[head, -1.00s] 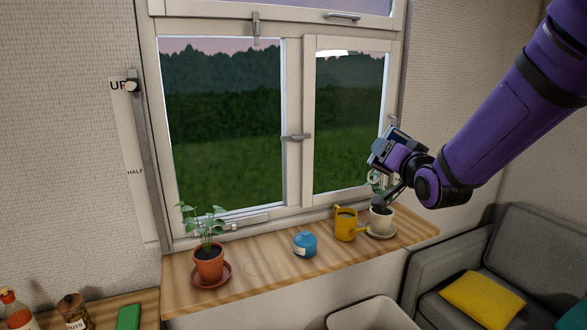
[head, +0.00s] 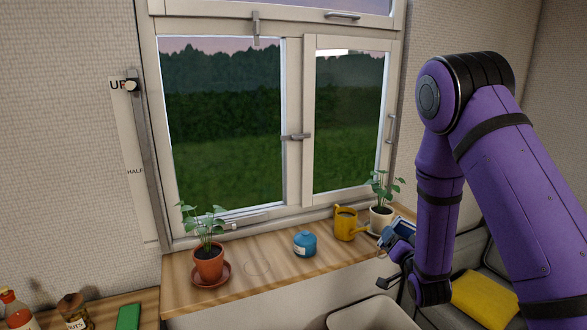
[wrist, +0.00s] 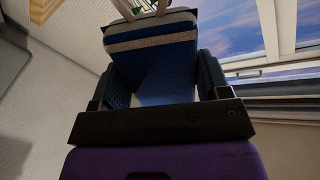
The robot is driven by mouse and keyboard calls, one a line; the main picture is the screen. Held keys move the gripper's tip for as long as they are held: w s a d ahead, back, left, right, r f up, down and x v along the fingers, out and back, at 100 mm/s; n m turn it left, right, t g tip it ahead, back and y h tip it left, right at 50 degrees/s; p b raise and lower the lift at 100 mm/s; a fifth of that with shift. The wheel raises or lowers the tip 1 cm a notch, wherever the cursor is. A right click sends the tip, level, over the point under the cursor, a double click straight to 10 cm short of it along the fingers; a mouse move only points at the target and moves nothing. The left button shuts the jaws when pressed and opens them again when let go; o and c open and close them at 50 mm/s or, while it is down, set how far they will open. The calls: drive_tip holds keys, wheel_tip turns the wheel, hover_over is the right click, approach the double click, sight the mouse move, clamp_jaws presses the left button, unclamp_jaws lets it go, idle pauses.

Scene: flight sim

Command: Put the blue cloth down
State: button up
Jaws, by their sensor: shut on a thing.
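In the wrist view the blue cloth (wrist: 165,75), a dark blue folded pad with a tan band, sits between the two fingers of my gripper (wrist: 160,84), which is shut on it. In the head view my gripper (head: 392,246) is low at the right, by the front edge of the sill, near the white-potted plant.
Bare wood lies between plant and canister. A pale bin (head: 370,316) and grey sofa are below.

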wheel_tip(320, 180, down, 8)
drive_tip(key=d, duration=0.2)
drive_tip(key=shift+w+h, duration=0.3)
drive_tip(key=shift+a+r, duration=0.1)
drive_tip(key=shift+r, duration=0.3)
